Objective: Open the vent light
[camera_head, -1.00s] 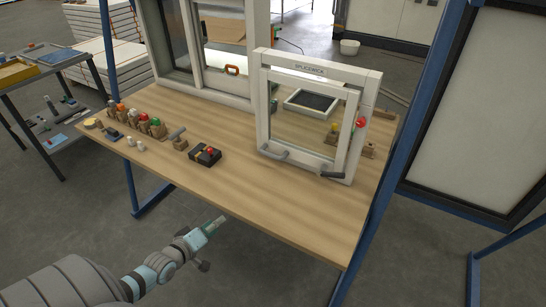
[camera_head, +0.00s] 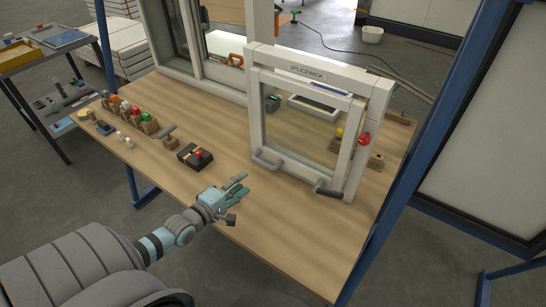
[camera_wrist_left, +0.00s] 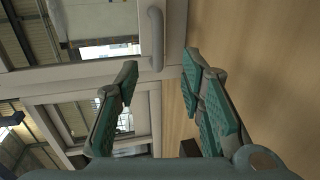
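The vent light is a small white framed window (camera_head: 260,112) with a glass pane, standing upright on the wooden bench at the right. A grey curved handle (camera_head: 267,161) sits at its lower left. Whether the sash is ajar is hard to tell. My left gripper (camera_head: 240,187) is open and empty, over the bench's front edge, below and left of the grey handle. In the left wrist view, the open fingers (camera_wrist_left: 158,78) point at a grey handle (camera_wrist_left: 155,38), apart from it. My right gripper is out of view.
The wooden bench (camera_head: 225,215) is bare in front of the window. A larger white window (camera_head: 215,84) stands behind. A blue post (camera_head: 425,150) rises at the right.

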